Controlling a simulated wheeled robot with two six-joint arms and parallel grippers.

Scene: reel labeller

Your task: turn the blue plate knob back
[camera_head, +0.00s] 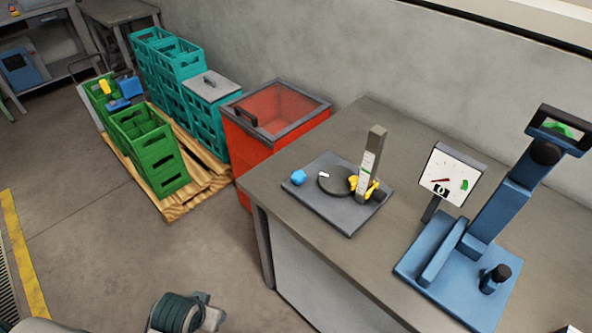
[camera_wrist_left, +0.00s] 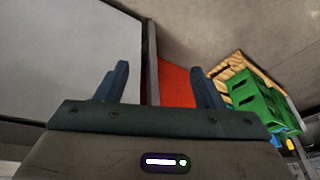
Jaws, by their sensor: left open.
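The blue knob (camera_head: 298,177) is a small faceted piece at the left corner of a dark grey plate (camera_head: 347,218) on the workbench, in the head view. The plate also bears a black disc (camera_head: 334,181) with a white mark, an upright grey post (camera_head: 369,165) with a scale, and a yellow piece (camera_head: 360,185). My left gripper (camera_wrist_left: 160,88) is open and empty in the left wrist view, its two dark fingers apart. The knob does not show there. A dark, ribbed part low in the head view seems to be my left wrist, beside the bench and away from the knob. My right gripper is not in view.
A blue press (camera_head: 490,215) with a dial gauge (camera_head: 451,175) stands on the bench (camera_head: 300,232) to the right. A red bin (camera_head: 270,110) adjoins the bench's left end. Green crates (camera_head: 150,155) stand on a pallet (camera_head: 190,195) farther left. The floor ahead is clear.

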